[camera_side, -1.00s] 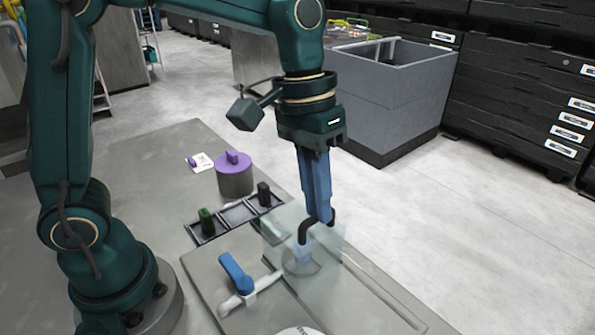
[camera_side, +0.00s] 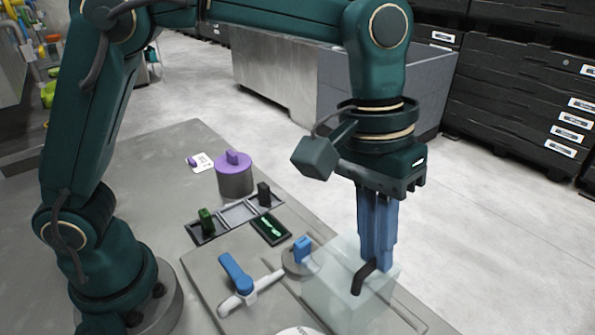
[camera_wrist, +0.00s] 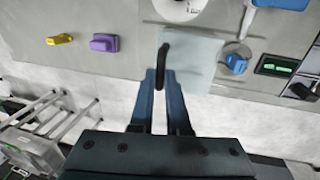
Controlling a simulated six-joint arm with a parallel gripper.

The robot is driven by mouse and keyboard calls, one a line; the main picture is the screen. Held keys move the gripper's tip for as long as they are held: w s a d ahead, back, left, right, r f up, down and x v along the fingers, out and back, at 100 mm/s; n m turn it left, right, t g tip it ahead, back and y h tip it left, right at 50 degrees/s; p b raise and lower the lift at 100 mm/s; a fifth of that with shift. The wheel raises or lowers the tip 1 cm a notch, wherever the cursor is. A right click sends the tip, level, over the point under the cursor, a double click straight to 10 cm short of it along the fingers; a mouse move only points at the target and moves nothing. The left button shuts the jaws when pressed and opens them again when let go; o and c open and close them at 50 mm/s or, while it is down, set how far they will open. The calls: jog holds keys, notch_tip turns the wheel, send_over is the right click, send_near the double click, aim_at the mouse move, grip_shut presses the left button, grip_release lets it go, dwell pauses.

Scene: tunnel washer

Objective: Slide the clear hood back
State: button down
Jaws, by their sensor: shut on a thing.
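The clear hood (camera_side: 338,298) is a see-through box with a black handle (camera_side: 362,278) on top, standing on the grey base plate. My gripper (camera_side: 368,262) points down with its blue fingers shut on the black handle. In the wrist view the handle (camera_wrist: 163,62) runs up from between the fingers, and the hood (camera_wrist: 195,60) lies beyond them. A round grey fixture with a blue knob (camera_side: 302,247) is left of the hood, mostly uncovered. The blue knob (camera_wrist: 236,63) also shows in the wrist view, just beside the hood.
A valve with a blue lever (camera_side: 236,272) and white pipe stands left of the fixture. Behind are a tray (camera_side: 238,212) with green and black pieces, a small green-lit panel (camera_side: 270,229) and a purple-topped cylinder (camera_side: 233,178). Yellow (camera_wrist: 60,39) and purple (camera_wrist: 104,42) pieces show in the wrist view.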

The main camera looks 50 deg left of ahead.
jog(key=shift+d, duration=2.25)
jog(key=c, duration=0.9)
grip_release()
jog(key=shift+a, duration=0.1)
jog(key=shift+a+r, duration=0.25)
jog(key=shift+r, duration=1.05)
jog(key=shift+a+r, duration=0.2)
jog(key=shift+r, duration=1.05)
